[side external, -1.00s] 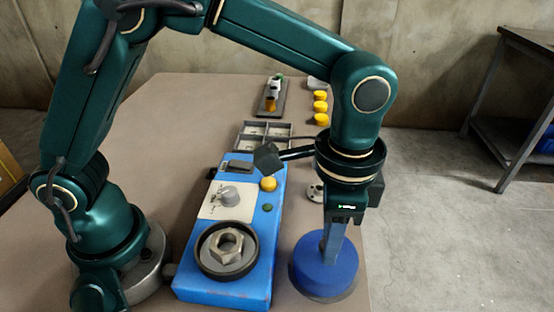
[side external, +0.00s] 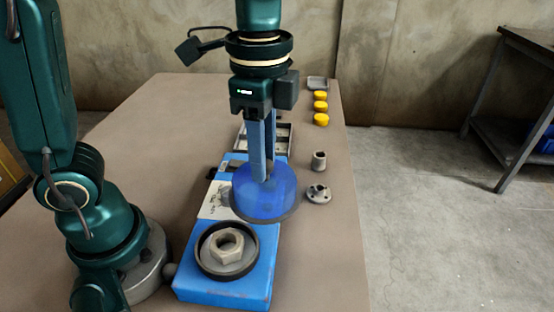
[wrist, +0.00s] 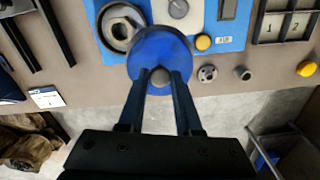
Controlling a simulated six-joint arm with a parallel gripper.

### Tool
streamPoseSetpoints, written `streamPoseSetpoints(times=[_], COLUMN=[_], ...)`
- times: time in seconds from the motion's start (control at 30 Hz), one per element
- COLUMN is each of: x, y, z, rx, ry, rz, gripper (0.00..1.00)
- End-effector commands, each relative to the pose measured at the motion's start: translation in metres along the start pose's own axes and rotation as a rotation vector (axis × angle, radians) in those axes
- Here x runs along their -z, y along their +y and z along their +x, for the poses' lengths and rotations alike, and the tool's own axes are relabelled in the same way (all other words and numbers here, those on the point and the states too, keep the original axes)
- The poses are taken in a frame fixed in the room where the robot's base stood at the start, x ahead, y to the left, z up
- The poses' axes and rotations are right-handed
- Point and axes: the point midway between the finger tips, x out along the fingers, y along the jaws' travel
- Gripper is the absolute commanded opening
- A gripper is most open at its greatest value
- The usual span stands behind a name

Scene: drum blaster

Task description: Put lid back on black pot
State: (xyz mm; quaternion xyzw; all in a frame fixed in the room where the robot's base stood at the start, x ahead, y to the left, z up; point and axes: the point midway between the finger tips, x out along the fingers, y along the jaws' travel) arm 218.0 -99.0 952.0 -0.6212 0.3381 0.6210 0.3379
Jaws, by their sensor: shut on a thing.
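My gripper (side external: 263,178) is shut on the small knob (wrist: 160,77) on top of the round blue lid (side external: 262,203). It holds the lid raised above the blue base unit. The lid also shows in the wrist view (wrist: 158,50), below the fingertips. The black pot (side external: 199,252) is a round black dish on the near end of the blue base, open at the top, with a large grey hex nut (side external: 228,243) inside. In the side view the lid is above and to the right of the pot. In the wrist view the lid hides part of the pot's edge.
The blue base unit (side external: 222,291) carries a grey dial (wrist: 178,9) and a yellow button (wrist: 203,42). Two small grey fittings (side external: 318,160) (side external: 318,194) stand to its right. Several yellow caps (side external: 320,106) and a divided tray (side external: 279,138) lie farther back. The front right of the table is clear.

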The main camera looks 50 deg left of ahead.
Motion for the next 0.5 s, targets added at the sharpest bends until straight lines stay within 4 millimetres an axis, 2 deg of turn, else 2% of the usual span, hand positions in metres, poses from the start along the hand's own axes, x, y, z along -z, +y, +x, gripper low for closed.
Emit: streamPoseSetpoints(times=[0.1, 0.23, 0.4, 0.5], x=[-0.013, -0.026, -0.035, -0.035], y=[0.028, 0.052, 0.070, 0.073], z=[-0.009, -0.016, -0.023, -0.025], rx=[0.005, 0.003, 0.002, 0.001], ry=[0.005, 0.004, 0.003, 0.001], rz=[0.124, 0.229, 0.300, 0.314], gripper=[0.00, 0.00, 0.00, 0.00])
